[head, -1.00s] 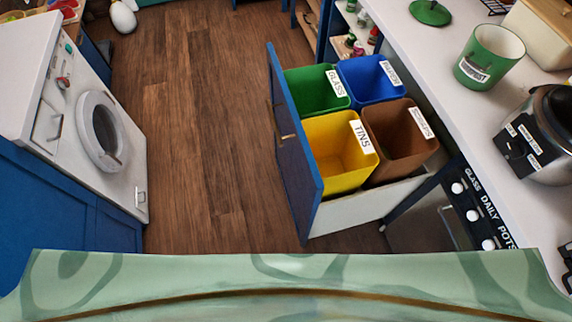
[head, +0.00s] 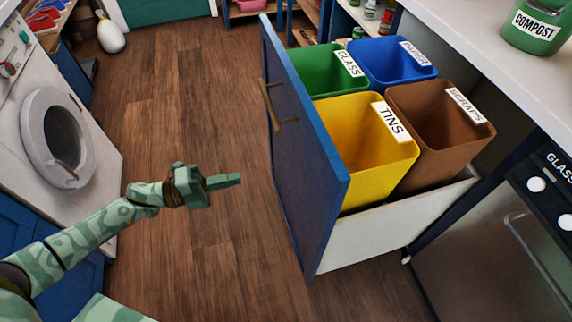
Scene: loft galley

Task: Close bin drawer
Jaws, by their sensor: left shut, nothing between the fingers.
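The bin drawer stands pulled out from under the counter, its blue front panel (head: 308,160) facing left with a brass bar handle (head: 276,108). Its white side (head: 395,232) shows. It holds a green bin labelled GLASS (head: 318,76), a blue bin (head: 385,70), a yellow bin labelled TINS (head: 358,145) and a brown bin labelled SCRAPS (head: 432,135). My left gripper (head: 232,181) is shut and empty, left of the drawer front and apart from it, pointing right towards the panel. My right gripper is not in view.
A white washing machine (head: 100,150) stands at the left. The wooden floor (head: 185,100) between it and the drawer is clear. A steel-fronted oven (head: 480,260) is at the lower right. A green compost pot (head: 535,28) stands on the white counter (head: 465,40).

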